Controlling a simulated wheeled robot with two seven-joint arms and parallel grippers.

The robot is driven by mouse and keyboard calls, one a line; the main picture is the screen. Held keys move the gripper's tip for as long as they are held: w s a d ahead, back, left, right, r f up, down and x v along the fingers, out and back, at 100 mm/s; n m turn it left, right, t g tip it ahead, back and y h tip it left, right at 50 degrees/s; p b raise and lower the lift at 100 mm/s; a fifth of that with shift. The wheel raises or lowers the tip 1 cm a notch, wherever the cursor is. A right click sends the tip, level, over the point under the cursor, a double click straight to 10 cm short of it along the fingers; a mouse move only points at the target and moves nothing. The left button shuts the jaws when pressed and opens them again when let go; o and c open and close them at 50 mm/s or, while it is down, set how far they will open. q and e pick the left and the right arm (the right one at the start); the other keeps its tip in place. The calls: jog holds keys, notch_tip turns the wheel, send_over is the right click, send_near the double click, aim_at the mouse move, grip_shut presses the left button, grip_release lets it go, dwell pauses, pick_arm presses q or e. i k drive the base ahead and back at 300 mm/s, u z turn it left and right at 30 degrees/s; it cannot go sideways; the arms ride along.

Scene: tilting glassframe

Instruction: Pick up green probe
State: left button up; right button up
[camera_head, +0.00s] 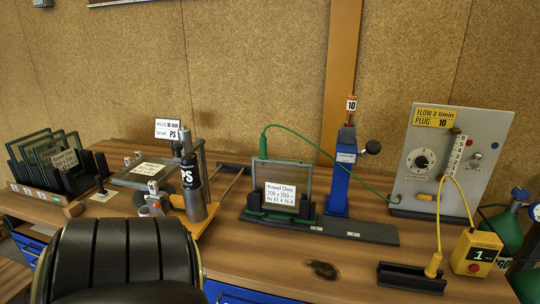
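The green probe (263,148) appears as a small upright green piece at the left edge of a glass pane (290,177). The pane stands upright in a dark holder in the middle of the bench. A thin green cable arches from the probe's top, passes behind the blue column and runs to the foot of the grey panel. Whether the probe touches the pane is too small to tell. Neither of my grippers is in view.
The blue column (339,182) stands close right of the pane. A grey panel (438,160), yellow meter (476,252) and black trough (411,278) are at right. A tilting stand (188,205) and glass rack (62,183) are at left. A black ribbed shape (120,262) blocks the lower left.

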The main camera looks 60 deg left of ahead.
aim_at(262, 140)
jog(key=u, duration=2.3)
jog(key=i, duration=0.1)
jog(key=z, duration=0.3)
jog(key=k, duration=0.95)
jog(key=u, duration=1.4)
jog(key=i, duration=1)
jog(key=z, duration=0.5)
jog(key=i, duration=0.85)
jog(key=z, duration=0.85)
